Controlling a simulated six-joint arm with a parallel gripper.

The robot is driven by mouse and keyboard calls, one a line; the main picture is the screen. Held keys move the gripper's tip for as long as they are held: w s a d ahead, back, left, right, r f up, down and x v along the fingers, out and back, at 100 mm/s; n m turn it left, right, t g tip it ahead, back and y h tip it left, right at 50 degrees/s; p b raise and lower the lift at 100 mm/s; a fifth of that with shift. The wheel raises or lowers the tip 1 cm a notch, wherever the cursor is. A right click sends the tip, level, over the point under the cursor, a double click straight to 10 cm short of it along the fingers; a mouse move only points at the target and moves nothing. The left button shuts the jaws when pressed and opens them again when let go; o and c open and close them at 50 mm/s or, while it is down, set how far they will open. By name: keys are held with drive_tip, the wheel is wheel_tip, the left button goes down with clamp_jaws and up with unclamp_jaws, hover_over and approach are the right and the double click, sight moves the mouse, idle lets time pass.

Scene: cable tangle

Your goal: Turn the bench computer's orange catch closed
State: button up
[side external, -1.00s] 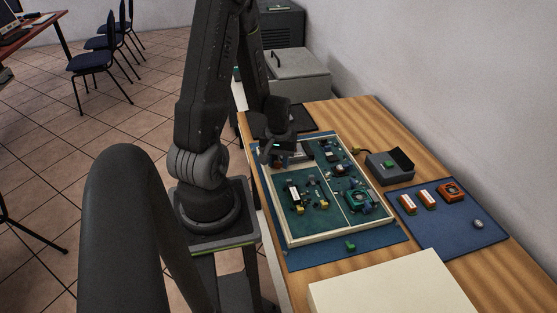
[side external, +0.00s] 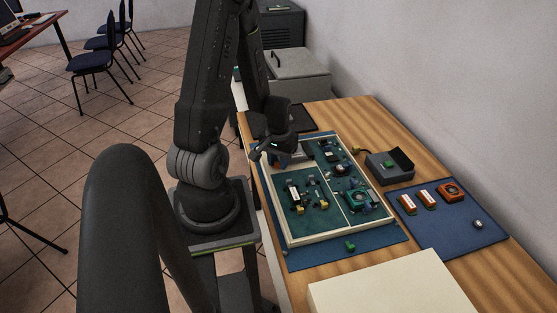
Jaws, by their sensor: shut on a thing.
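The bench computer (side external: 316,218) is a shallow cream-framed case with dark green boards, lying on a blue mat on the wooden bench. My gripper (side external: 277,153) is low at the case's far left corner, shut on a small orange part, which I take to be the orange catch (side external: 283,161). The fingers hide most of the catch, so its exact angle cannot be told. Chips, connectors and a teal fan-like part (side external: 358,198) sit on the boards.
A blue mat (side external: 462,228) at right holds orange-and-white modules, an orange fan-like part (side external: 451,191) and a small grey piece. A green piece (side external: 350,245) lies in front. A cream box (side external: 395,290) fills the near bench.

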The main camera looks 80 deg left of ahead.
sight(278, 163)
drive_tip(key=o, duration=0.9)
wheel_tip(278, 163, up, 14)
drive_tip(key=shift+f, duration=0.1)
idle(0.3)
